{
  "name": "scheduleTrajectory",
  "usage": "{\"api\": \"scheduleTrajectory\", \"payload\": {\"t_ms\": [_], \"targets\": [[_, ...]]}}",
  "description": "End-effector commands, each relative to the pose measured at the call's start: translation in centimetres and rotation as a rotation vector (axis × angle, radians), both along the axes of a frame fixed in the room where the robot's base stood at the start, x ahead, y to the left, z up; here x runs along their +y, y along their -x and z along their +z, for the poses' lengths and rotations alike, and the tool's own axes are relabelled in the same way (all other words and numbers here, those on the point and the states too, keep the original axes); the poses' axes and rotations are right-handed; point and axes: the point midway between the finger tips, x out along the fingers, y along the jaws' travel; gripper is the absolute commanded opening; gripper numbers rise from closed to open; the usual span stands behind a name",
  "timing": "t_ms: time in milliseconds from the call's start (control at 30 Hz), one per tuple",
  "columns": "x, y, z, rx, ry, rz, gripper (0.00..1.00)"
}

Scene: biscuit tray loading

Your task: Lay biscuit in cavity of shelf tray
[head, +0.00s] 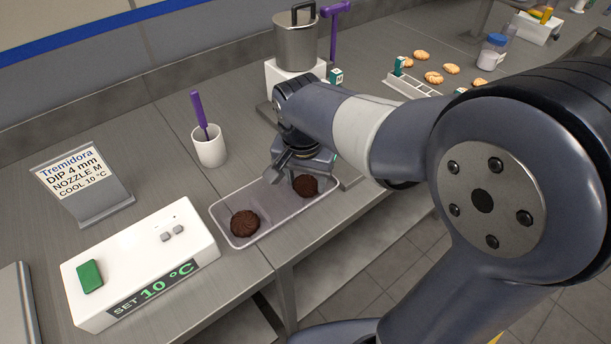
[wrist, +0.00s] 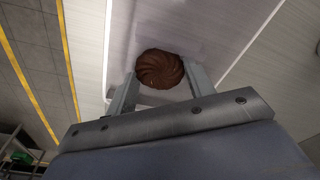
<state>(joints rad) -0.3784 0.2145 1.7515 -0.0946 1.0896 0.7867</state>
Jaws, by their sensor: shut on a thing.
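The shelf tray (head: 270,228) is a shallow pale tray on the steel bench. One dark brown swirled biscuit (head: 244,223) lies in its left part. My gripper (head: 305,178) reaches down over the tray's right part, shut on a second dark brown biscuit (head: 306,186). In the wrist view this biscuit (wrist: 160,69) sits between the two fingers, with the pale tray surface (wrist: 190,25) behind it. I cannot tell whether the held biscuit touches the tray floor. My wrist hides part of the tray's far right end.
A white cooling box (head: 140,262) and a sign (head: 82,183) stand left of the tray. A white cup (head: 209,147) with a purple tool is behind it. A steel pot (head: 296,45) stands further back. Pale biscuits (head: 433,78) lie at the back right.

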Motion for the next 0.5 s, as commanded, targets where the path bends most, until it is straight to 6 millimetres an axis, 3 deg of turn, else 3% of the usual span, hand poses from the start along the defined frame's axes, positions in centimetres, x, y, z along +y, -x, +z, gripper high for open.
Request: {"api": "scheduleTrajectory", "payload": {"t_ms": [133,500], "targets": [[0.00,0.00,-0.05,0.000,0.000,0.000,0.58],[0.00,0.00,0.46,0.000,0.000,0.000,0.58]]}}
